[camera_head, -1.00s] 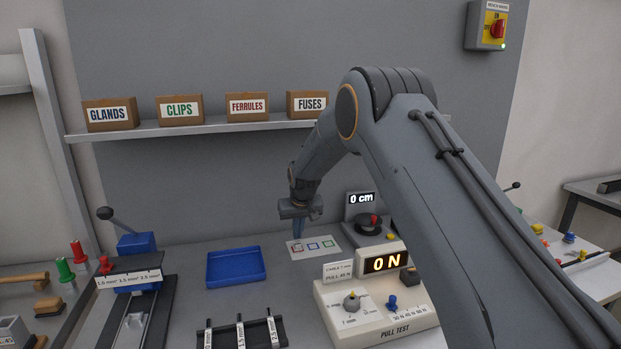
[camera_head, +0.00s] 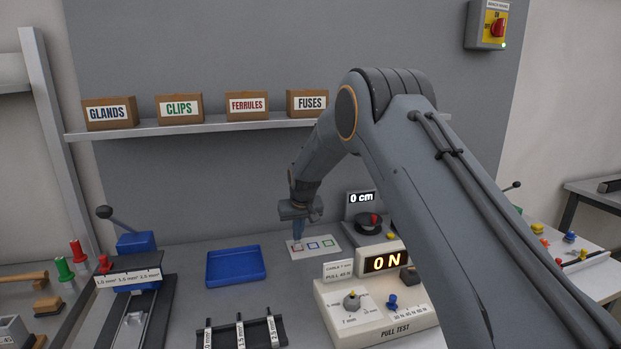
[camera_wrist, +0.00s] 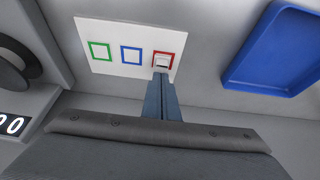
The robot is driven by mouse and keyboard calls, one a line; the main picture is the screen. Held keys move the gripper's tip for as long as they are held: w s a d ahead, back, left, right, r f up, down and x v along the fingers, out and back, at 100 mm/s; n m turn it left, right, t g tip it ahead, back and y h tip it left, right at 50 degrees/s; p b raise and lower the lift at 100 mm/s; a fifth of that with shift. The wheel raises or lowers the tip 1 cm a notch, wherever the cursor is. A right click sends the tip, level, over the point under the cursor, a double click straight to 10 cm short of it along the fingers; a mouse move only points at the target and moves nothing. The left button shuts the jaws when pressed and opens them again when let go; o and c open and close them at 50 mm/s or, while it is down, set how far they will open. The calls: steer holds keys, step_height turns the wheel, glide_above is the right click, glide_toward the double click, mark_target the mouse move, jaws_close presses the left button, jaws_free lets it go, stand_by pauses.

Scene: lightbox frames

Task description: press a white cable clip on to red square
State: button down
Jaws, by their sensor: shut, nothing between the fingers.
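The white card with square outlines lies flat on the bench; its bare surface (camera_wrist: 112,37) shows in the wrist view. The red square (camera_wrist: 172,59) is at the card's right end in the wrist view and its left end in the head view. A small white cable clip (camera_wrist: 162,59) sits within the red outline. My gripper (camera_wrist: 162,76) is shut and empty, its fingertips right at the near edge of the clip; whether they touch it I cannot tell. In the head view my gripper (camera_head: 298,238) points down over the card (camera_head: 325,251).
A blue tray (camera_head: 236,266) lies left of the card. The pull tester (camera_head: 375,312) stands in front and to the right. A dark dial device (camera_head: 368,224) is behind right. Labelled boxes (camera_head: 180,109) stand on the shelf above.

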steer(key=shift+s+d+f, duration=0.1)
steer(key=shift+s+f, duration=0.15)
steer(key=shift+f, duration=0.35)
stand_by(2.1)
steer(key=shift+r, duration=0.15)
step_height(320, 180, up, 7)
steer(key=p, duration=0.1)
steer(key=shift+w+r+p, duration=0.2)
steer(key=shift+p, duration=0.2)
stand_by(0.3)
